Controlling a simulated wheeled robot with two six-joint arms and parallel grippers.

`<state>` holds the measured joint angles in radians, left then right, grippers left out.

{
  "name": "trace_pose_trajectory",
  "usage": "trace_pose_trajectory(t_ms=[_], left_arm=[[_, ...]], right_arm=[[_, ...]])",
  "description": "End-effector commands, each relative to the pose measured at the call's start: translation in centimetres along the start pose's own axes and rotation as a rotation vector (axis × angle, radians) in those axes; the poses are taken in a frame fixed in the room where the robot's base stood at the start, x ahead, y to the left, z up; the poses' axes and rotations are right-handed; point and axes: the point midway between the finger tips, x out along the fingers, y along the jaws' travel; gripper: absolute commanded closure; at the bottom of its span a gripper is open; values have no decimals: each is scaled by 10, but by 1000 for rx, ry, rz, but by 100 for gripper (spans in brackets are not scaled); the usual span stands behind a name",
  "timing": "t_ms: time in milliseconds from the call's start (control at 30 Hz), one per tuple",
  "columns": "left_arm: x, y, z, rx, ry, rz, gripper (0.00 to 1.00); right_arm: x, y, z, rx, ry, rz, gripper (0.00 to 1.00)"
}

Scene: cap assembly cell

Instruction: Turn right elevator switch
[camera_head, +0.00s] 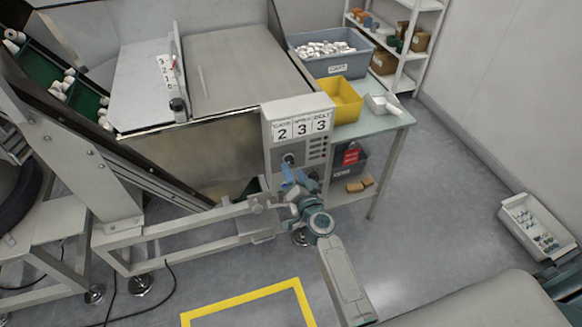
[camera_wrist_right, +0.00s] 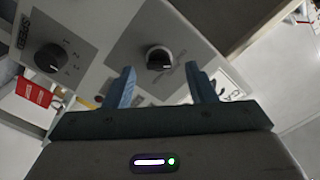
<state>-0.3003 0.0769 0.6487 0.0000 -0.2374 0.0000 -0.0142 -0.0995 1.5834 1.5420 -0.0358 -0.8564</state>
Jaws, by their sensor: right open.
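The grey control box (camera_head: 268,122) stands at the front right corner of the metal hopper, with number cards 2, 3, 3 on it. A dark round switch (camera_head: 289,158) shows low on its face. The right wrist view shows two knobs: a black rotary knob with number marks (camera_wrist_right: 47,57) at left, and a dark knob with a pale rim (camera_wrist_right: 158,57) at centre. My right gripper (camera_head: 296,176) is open in front of the panel. In the wrist view its two blue fingers (camera_wrist_right: 162,74) stand either side of the centre knob's line, apart from it. My left gripper is out of view.
A side table (camera_head: 378,126) with a yellow bin (camera_head: 343,100) and a grey bin of white caps (camera_head: 335,66) stands right of the box. A metal frame rail (camera_head: 190,224) runs below the hopper. Open floor lies to the right.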

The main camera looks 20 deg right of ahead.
Motion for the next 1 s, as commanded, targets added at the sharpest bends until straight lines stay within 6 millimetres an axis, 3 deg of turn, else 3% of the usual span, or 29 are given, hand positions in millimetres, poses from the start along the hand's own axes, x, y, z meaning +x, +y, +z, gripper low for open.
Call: trace_pose_trajectory(t_ms=[200,567,800,1000], left_arm=[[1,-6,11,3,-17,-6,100],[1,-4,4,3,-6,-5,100],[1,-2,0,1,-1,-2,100],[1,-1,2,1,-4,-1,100]], right_arm=[[24,0,0,1,1,0,49],[28,1,0,0,-1,1,49],[28,1,0,0,-1,1,94],[28,1,0,10,0,1,94]])
